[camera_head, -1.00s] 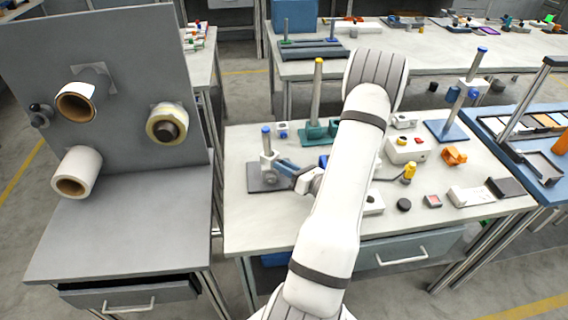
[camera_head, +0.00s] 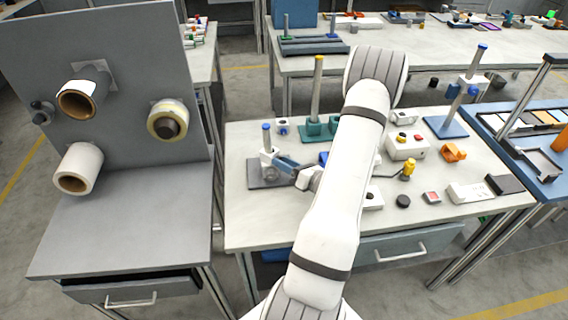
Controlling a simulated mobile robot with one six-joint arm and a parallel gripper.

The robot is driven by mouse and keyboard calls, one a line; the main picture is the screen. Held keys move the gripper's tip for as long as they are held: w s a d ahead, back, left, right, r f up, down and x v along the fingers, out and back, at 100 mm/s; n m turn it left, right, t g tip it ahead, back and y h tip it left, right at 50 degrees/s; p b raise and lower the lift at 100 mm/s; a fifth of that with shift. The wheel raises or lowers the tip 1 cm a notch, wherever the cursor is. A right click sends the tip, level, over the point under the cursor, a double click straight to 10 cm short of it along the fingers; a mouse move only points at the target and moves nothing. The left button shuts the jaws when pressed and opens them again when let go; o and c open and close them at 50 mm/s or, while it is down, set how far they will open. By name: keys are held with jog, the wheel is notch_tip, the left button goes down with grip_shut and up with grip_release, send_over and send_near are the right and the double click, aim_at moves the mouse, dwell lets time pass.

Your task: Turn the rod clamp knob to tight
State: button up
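A rod stand with a blue-tipped upright rod (camera_head: 266,138) and a dark base plate (camera_head: 262,183) stands at the left end of the workbench. A light grey clamp (camera_head: 266,158) sits low on this rod. My gripper (camera_head: 281,163) reaches in from the right, its blue-grey end at the clamp's right side. The knob there is not distinguishable from the gripper, and I cannot tell whether the fingers are closed on it. A second blue-tipped rod (camera_head: 477,62) stands on a blue base at the right, with a clamp (camera_head: 474,79) and a round blue knob.
A yellow-tipped rod (camera_head: 317,85) on a green base stands behind my arm. A control box (camera_head: 406,148), orange block (camera_head: 453,152), yellow knobbed part (camera_head: 408,168) and black puck (camera_head: 403,201) lie on the bench (camera_head: 250,228). A grey panel with rolls stands left.

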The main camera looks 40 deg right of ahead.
jog(key=shift+o, duration=0.7)
jog(key=b+v, duration=0.1)
jog(key=v, duration=0.5)
jog(key=shift+s+d, duration=0.15)
jog(key=shift+s, duration=0.2)
jog(key=shift+s+d, duration=0.1)
jog(key=shift+s, duration=0.4)
